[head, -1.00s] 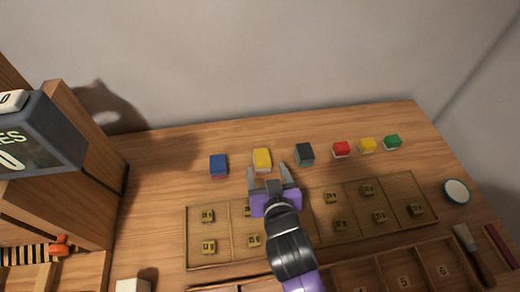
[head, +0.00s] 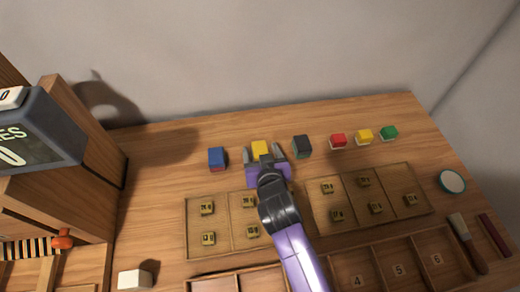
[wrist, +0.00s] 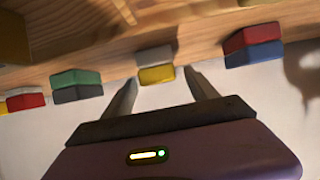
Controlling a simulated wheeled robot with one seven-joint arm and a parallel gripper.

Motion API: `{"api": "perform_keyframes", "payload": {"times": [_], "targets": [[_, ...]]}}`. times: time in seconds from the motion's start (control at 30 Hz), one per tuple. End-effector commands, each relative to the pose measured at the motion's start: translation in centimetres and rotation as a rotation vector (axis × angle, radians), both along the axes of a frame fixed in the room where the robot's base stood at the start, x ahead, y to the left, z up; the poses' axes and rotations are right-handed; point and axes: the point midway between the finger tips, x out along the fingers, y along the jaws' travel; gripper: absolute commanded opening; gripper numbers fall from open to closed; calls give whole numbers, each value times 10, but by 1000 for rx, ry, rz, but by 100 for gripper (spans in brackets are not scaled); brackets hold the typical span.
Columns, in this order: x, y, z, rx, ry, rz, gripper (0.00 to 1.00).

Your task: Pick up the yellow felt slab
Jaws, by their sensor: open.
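The yellow felt slab (head: 260,148) lies on the wooden bench top near its back edge, as a yellow top layer with a paler layer beneath. It also shows in the wrist view (wrist: 157,75), between and just beyond my fingertips. My gripper (head: 262,154) is open, with one finger on each side of the slab's near end in the head view. In the wrist view my gripper (wrist: 163,82) is empty, and I cannot tell whether a finger touches the slab. The gripper hides the slab's near side in the head view.
A blue-and-red block (head: 217,158) stands close to the left, and a dark grey-and-green block (head: 302,146) to the right. Smaller red (head: 338,140), yellow (head: 365,135) and green (head: 388,132) blocks lie further right. A wooden tray (head: 218,249) with numbered tiles lies nearer me.

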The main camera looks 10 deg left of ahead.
Motion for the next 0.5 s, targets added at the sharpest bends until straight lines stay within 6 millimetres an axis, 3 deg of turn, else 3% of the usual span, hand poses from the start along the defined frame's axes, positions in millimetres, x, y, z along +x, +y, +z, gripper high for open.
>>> {"api": "perform_keyframes", "payload": {"times": [0.07, 0.37, 0.5], "targets": [[0, 0, 0, 0, 0, 0, 65], [0, 0, 0, 0, 0, 0, 6], [0, 0, 0, 0, 0, 0, 3]]}}
